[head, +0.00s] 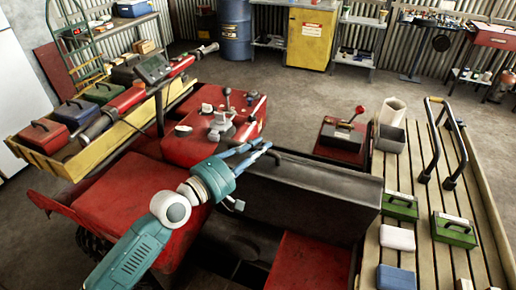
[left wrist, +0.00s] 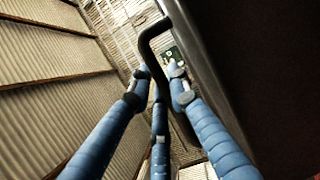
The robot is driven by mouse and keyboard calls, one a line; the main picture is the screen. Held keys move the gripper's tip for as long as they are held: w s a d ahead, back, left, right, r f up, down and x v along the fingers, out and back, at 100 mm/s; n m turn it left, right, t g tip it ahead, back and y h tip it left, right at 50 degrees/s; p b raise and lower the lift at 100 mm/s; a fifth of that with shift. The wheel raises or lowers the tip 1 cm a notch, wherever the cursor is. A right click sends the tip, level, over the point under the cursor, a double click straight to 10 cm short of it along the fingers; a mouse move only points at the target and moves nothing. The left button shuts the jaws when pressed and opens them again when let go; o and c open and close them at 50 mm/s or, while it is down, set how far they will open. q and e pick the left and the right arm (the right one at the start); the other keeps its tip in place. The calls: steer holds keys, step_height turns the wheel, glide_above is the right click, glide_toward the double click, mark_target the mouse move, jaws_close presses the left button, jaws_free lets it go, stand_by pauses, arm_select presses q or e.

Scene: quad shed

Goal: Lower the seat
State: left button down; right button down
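The long dark grey seat (head: 315,200) is in the middle of the head view, standing up like a thick slab with its broad face towards me. Below it are a dark opening and red bodywork. My left gripper (head: 268,147) is at the seat's far left end, by its upper edge. In the left wrist view, a bent black bar (left wrist: 148,38) runs between the gripper's blue fingers (left wrist: 160,72), next to a dark surface at the right. The fingers are apart; I cannot tell whether they touch the bar. My right gripper is not in view.
A slatted wooden rack (head: 408,235) at the right carries boxes and a black double rail (head: 430,150). A yellow tray (head: 75,165) with toolboxes is at the left. A red-knobbed lever (head: 350,117) stands beyond the seat. Open floor (head: 285,95) lies behind the vehicle.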

arm_select(q)
steer(key=shift+w, duration=0.1)
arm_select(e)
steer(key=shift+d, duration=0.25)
